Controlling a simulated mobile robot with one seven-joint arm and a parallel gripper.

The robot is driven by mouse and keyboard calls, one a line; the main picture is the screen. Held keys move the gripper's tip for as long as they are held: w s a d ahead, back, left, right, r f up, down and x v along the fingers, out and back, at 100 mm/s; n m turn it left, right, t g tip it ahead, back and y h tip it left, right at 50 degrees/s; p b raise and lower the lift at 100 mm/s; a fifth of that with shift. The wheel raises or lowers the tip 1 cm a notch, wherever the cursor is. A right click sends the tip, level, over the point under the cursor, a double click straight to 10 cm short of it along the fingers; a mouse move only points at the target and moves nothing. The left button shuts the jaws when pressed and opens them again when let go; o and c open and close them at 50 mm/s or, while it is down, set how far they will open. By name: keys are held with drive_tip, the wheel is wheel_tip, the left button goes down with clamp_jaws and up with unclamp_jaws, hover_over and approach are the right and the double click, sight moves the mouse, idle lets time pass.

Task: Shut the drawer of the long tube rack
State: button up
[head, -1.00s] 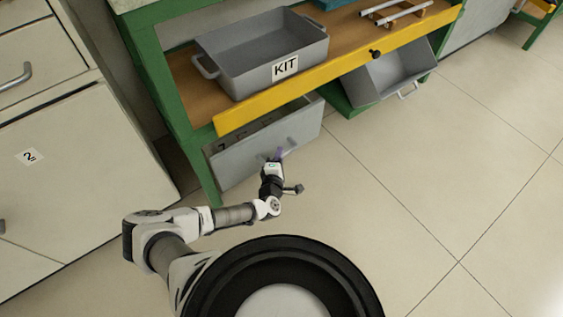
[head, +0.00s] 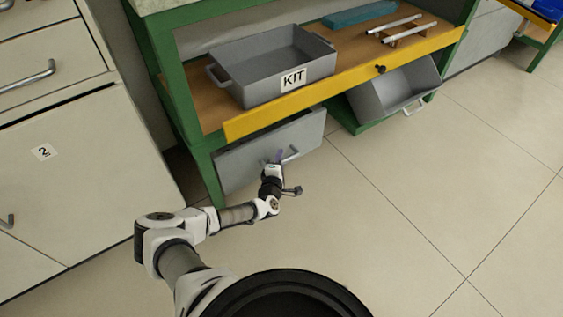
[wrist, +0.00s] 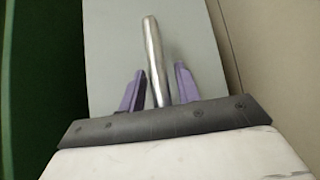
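The grey drawer (head: 238,166) sits low in the green-framed rack (head: 174,85), under its yellow front rail. In the head view its inside no longer shows and its front is close under the rail; I cannot tell if it is fully flush. Its bar handle (head: 291,153) shows beside my gripper (head: 275,157). In the wrist view the metal handle (wrist: 152,50) passes between the purple fingers of my gripper (wrist: 159,88). The fingers stand apart, with a gap on each side of the handle.
A grey KIT bin (head: 238,82) stands on the wooden shelf (head: 345,60), with pale rods (head: 395,24) farther right. A tilted grey bin (head: 372,103) sits low at right. A beige cabinet (head: 80,185) stands at left. The floor at right is clear.

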drive_tip(key=shift+o, duration=0.2)
drive_tip(key=shift+s+d, duration=0.1)
drive_tip(key=shift+s, duration=0.05)
drive_tip(key=shift+s+r+p, duration=0.15)
drive_tip(key=shift+s+p, duration=0.15)
drive_tip(key=p+v, duration=0.4)
drive_tip(key=v, duration=0.9)
drive_tip(key=shift+p, duration=0.35)
